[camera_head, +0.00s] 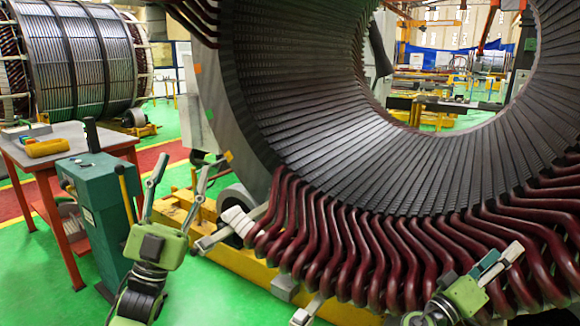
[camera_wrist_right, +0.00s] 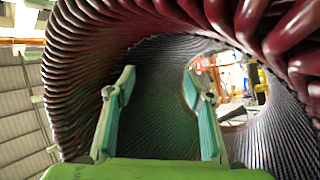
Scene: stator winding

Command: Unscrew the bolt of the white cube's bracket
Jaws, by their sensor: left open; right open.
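A small white cube (camera_head: 237,221) sits at the lower left edge of the big stator (camera_head: 300,90), beside the red-brown coil ends. A grey bar-like bracket (camera_head: 222,236) lies just below and left of it; its bolt is too small to make out. My left gripper (camera_head: 183,172) is open and empty, upright to the left of the cube and apart from it in the picture. My right gripper (camera_head: 490,270) is at the lower right in front of the coil ends, far from the cube. The right wrist view shows its two fingers (camera_wrist_right: 160,78) open with nothing between them, facing the stator bore.
Dark red coil ends (camera_head: 330,245) fill the lower middle. A yellow base frame (camera_head: 235,262) runs beneath the stator. A green cabinet (camera_head: 98,205) and a red-legged table (camera_head: 65,135) stand left. A second stator (camera_head: 75,60) is behind. Green floor is clear at lower left.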

